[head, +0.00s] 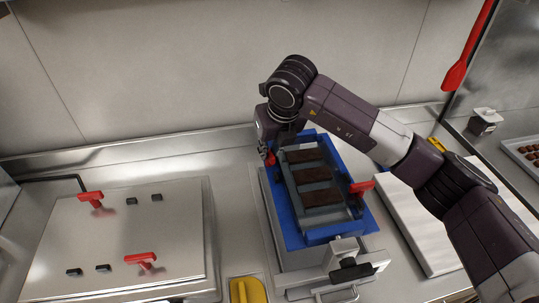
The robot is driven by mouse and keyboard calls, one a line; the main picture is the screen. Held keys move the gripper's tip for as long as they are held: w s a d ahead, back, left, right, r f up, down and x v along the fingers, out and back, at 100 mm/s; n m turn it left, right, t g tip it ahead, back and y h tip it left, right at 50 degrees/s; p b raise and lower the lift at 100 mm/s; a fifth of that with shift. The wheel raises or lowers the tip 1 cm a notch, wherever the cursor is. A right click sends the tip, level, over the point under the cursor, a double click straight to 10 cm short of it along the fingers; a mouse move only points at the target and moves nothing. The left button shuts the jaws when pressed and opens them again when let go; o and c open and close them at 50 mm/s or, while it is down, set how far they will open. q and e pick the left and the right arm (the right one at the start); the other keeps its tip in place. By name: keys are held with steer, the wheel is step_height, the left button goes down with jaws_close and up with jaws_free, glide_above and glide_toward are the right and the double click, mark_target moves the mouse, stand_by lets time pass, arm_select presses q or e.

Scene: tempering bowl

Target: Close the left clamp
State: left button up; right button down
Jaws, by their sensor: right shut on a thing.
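A blue tray (368,219) holds a dark metal mould with several brown bars (312,173) in the middle of the counter. The left clamp (269,158) shows as a small red handle at the tray's left side, partly hidden by my right gripper. My right gripper (267,150) comes down from above, shut on this red handle. The fingertips are small and partly hidden by the wrist. The right clamp (361,187) has a red handle that sticks out at the tray's right side, apart from my gripper. My left gripper is not in view.
A steel box (120,235) with two red handles stands at the left. A yellow object (247,290) lies in a small tray at the front. A white board (418,225) lies under my right arm. A red spatula (456,73) hangs at the upper right.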

steer(key=n+b, duration=0.1)
steer(key=b, duration=0.1)
steer(key=n+y+b, duration=0.1)
steer(key=n+b, duration=0.1)
steer(key=shift+w+d+f+n+g, duration=0.1)
steer(key=shift+w+f+n+g, duration=0.05)
steer(key=shift+n+g, duration=0.15)
steer(key=shift+n+g+y+b, duration=0.35)
steer(key=shift+n+b, duration=0.25)
steer(key=shift+n, duration=0.3)
steer(key=shift+d+n+g+b, duration=0.1)
steer(key=shift+n+g+b, duration=0.2)
steer(key=shift+n, duration=0.6)
steer(key=shift+w+r+n+g+y, duration=0.1)
steer(key=shift+r+n+g+y, duration=0.2)
steer(key=shift+n, duration=0.6)
steer(key=n+g, duration=0.1)
steer(key=n, duration=0.1)
steer(key=shift+n+y, duration=0.25)
steer(key=shift+n, duration=0.05)
steer(key=shift+w+n+g+p, duration=0.15)
steer(key=shift+n+g+p, duration=0.75)
steer(key=shift+n, duration=1.7)
steer(key=c, duration=2)
jaws_free()
steer(key=shift+f, duration=0.1)
